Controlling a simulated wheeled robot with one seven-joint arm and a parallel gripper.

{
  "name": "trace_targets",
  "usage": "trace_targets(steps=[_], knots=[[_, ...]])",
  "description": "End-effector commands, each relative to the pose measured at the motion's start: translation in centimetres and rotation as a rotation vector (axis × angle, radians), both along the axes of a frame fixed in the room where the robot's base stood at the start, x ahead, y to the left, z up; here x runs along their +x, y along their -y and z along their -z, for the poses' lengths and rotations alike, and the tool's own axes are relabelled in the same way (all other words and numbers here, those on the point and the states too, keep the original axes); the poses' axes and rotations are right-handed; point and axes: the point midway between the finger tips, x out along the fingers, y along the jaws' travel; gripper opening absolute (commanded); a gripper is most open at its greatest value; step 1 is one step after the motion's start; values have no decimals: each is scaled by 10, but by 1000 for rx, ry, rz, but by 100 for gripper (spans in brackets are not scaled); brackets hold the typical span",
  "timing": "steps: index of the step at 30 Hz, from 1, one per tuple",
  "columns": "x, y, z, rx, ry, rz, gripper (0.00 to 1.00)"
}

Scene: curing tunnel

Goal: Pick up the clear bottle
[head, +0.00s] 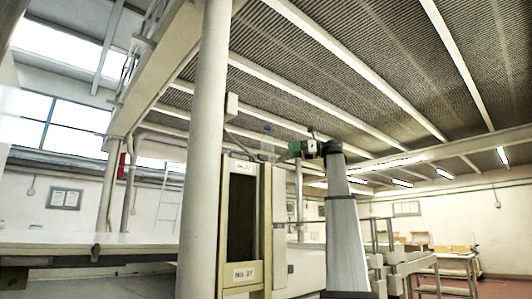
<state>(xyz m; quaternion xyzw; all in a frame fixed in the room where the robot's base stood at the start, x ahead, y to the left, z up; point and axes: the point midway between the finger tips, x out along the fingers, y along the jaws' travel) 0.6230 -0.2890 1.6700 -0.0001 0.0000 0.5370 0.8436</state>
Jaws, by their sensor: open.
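The clear bottle (267,146) stands upright on top of the tall cabinet (239,278), near the middle of the head view. It looks see-through with a bluish cap and is small and faint against the ceiling. My gripper (281,156) is at the end of my raised arm, just right of the bottle and at about its height, pointing left towards it. The jaws are open. They are small in the picture, and I cannot tell whether they touch the bottle or how far apart in depth they are.
A thick round pillar (205,150) rises just left of the cabinet. A pale flat surface (90,246) lies at the lower left. Benches (450,257) stand at the right rear. The space above the bottle looks open below the beamed ceiling.

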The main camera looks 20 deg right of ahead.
Motion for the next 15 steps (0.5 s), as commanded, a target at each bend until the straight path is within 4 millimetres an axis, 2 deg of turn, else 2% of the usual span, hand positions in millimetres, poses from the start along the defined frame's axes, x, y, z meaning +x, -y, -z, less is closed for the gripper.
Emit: trace_targets(steps=[10,15], knots=[[17,-40,0,0,-1,-3,93],[23,-52,0,1,0,-1,93]])
